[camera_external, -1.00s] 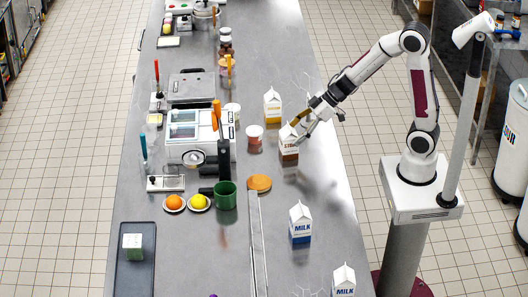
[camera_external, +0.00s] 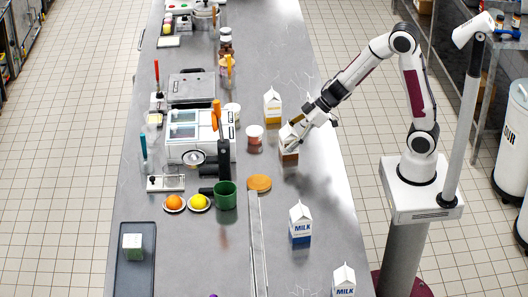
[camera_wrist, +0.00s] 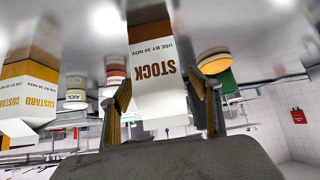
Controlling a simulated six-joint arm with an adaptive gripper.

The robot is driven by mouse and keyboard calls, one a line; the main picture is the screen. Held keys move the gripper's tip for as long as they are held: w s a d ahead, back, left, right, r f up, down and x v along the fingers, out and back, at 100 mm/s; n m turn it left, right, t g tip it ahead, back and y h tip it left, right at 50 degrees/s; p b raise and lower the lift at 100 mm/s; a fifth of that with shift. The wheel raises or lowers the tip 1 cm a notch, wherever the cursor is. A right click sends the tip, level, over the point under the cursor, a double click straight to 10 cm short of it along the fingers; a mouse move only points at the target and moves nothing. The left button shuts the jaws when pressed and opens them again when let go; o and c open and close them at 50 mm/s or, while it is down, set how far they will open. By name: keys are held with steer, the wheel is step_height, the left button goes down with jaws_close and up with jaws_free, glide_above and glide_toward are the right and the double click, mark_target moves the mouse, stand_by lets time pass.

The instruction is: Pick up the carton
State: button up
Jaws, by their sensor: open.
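The stock carton (camera_external: 289,156), white with a brown lower band and a gable top, stands upright on the steel table at its right side. My gripper (camera_external: 293,141) is at its upper part and hides some of it. In the wrist view, which is upside down, the stock carton (camera_wrist: 154,72) lies between the two spread fingers of my gripper (camera_wrist: 162,88). The fingers are open, and a gap shows at the right finger. Whether the left finger touches the carton I cannot tell.
A custard carton (camera_external: 272,106) stands just behind, and a red-and-white tub (camera_external: 254,134) stands to the left. Two milk cartons (camera_external: 300,226) (camera_external: 344,281) stand nearer the camera. The table between stock and milk is clear.

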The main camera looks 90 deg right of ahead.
steer(key=c, duration=1.6)
steer(key=shift+c, duration=0.2)
steer(key=shift+r, duration=0.25)
steer(key=shift+r, duration=4.8)
